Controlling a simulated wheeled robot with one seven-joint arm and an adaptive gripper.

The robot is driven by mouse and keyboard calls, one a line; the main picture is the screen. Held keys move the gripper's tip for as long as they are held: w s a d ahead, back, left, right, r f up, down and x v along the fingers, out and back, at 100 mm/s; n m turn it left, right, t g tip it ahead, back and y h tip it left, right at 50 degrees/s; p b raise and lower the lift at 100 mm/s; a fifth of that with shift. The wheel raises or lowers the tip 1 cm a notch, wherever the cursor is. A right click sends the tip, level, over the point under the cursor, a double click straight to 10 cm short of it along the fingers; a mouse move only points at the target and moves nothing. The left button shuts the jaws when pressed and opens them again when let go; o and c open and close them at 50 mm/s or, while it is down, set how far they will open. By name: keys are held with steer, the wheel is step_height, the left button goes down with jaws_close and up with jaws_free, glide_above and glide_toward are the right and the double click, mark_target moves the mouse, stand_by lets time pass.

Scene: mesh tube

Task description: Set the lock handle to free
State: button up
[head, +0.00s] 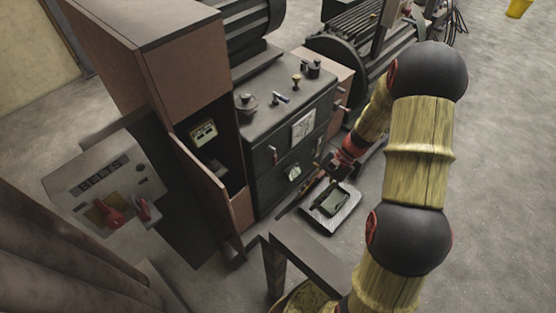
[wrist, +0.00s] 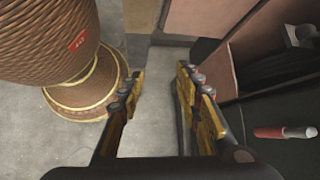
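No part in view is readably marked as the lock handle, so I cannot tell which one it is. A small red-tipped lever (head: 273,155) sticks out of the dark machine's front in the head view. A red and pale handle (wrist: 285,132) shows at the right of the wrist view, on a dark face.
The dark machine (head: 285,110) has several knobs on top and small levers at its right side. A brown cabinet (head: 170,60) with an open door stands left of it. A tray (head: 335,208) lies on the floor. Open floor (head: 500,200) lies to the right.

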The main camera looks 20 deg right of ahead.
steer(key=w+f+m+t+y, duration=0.2)
steer(key=w+f+m+y, duration=0.2)
steer(key=f, duration=0.4)
steer(key=m+t+y, duration=0.4)
steer(key=m+t, duration=0.4)
glide_toward(274, 158)
steer(key=w+f, duration=0.1)
steer(key=f, duration=0.1)
steer(key=b+x, duration=0.2)
steer(key=x, duration=0.6)
steer(key=shift+w, duration=0.1)
jaws_close()
